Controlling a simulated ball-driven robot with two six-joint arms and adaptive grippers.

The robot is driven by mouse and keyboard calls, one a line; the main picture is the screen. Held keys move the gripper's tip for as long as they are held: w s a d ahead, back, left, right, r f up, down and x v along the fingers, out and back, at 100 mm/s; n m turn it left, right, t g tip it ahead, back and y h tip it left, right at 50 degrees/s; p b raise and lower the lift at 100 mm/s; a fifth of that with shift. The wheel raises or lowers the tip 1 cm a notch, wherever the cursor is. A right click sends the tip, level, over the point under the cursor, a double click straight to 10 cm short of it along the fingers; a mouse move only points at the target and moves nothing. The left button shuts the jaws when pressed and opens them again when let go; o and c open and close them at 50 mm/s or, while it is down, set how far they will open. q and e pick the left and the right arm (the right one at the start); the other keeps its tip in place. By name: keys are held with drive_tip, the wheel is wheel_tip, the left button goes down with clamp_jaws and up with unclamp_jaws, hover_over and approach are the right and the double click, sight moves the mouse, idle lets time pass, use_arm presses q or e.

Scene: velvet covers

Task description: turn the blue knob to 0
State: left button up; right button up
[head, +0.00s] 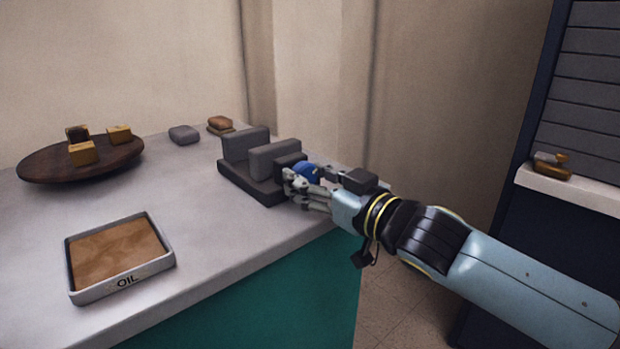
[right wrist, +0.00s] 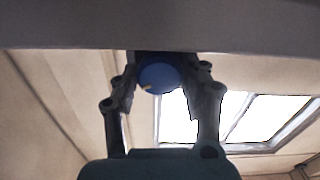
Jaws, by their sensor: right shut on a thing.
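The blue knob (head: 307,172) sits on the right end of a dark grey device (head: 236,179) with two upright blocks, near the counter's right edge. My right gripper (head: 304,182) reaches it from the right and is shut on the knob. In the right wrist view the knob's round blue face (right wrist: 158,78) lies between the two fingers of the right gripper (right wrist: 162,82). A small pale mark shows on the face. I cannot read any scale or the 0. The fingers partly hide the knob in the head view. My left gripper is not in view.
A round dark board (head: 50,166) with several yellowish blocks is at the left. A grey block (head: 184,134) and a brown stack (head: 220,125) lie behind the device. The counter's middle (head: 190,200) is clear.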

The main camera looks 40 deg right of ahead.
drive_tip(key=shift+r+n+p, duration=0.1)
drive_tip(key=shift+n+p, duration=0.45)
drive_tip(key=shift+n, duration=0.45)
drive_tip(key=shift+n+p, duration=0.5)
drive_tip(key=shift+n, duration=0.7)
drive_tip(key=n, duration=0.3)
drive_tip(key=shift+n+p, duration=0.3)
drive_tip(key=shift+n, duration=1.7)
drive_tip(key=o, duration=1.2)
drive_tip(key=shift+c, duration=0.2)
drive_tip(key=shift+f, duration=0.2)
